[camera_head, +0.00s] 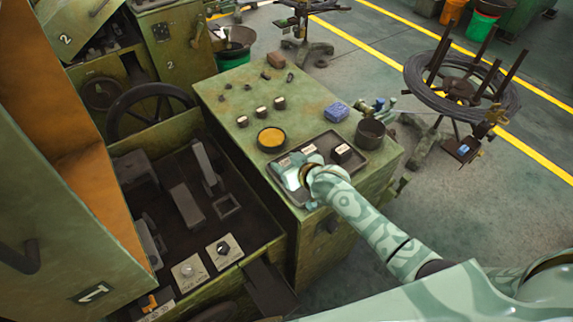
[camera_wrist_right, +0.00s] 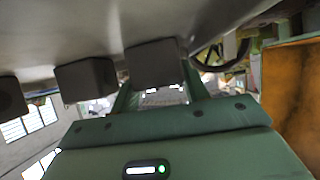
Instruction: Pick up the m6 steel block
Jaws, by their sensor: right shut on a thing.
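My right gripper (camera_head: 299,172) reaches over the dark tray (camera_head: 325,183) on the green cabinet top. It is shut on a grey steel block (camera_wrist_right: 152,62), which shows between its fingers (camera_wrist_right: 160,94) in the right wrist view. That view looks upside down, and the held block appears at or close to the tray surface. Another steel block (camera_head: 342,152) with a pale top stands in the tray to the right, and one more pale top (camera_head: 309,149) shows behind the gripper. The block labels are too small to read, so I cannot tell which is m6. My left gripper is not in view.
Several small pieces (camera_head: 261,111) sit farther back. An open machine bed (camera_head: 190,205) lies to the left.

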